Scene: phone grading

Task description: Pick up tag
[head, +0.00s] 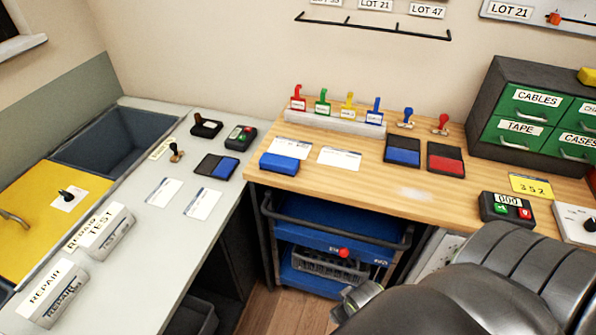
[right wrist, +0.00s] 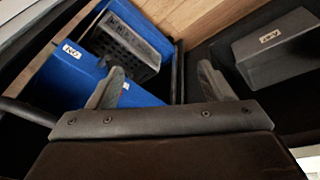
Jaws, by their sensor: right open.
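Four hooked tags stand in a pale rack (head: 335,121) at the back of the wooden counter in the head view: red (head: 298,103), green (head: 323,107), yellow (head: 349,112) and blue (head: 374,115). White cards, one (head: 339,157) on the wood, also lie about; I cannot tell which item is the task's tag. My right gripper (right wrist: 160,88) is open and empty in the right wrist view, pointing down over the blue cart below the counter. My right arm fills the lower right of the head view. My left gripper is not in view.
The blue cart (head: 318,215) under the counter holds a grey crate (right wrist: 125,45). A dark box (right wrist: 270,48) lies right of my fingers. Ink pads (head: 446,160), a counter device (head: 506,208) and a drawer cabinet (head: 500,85) crowd the counter's right side.

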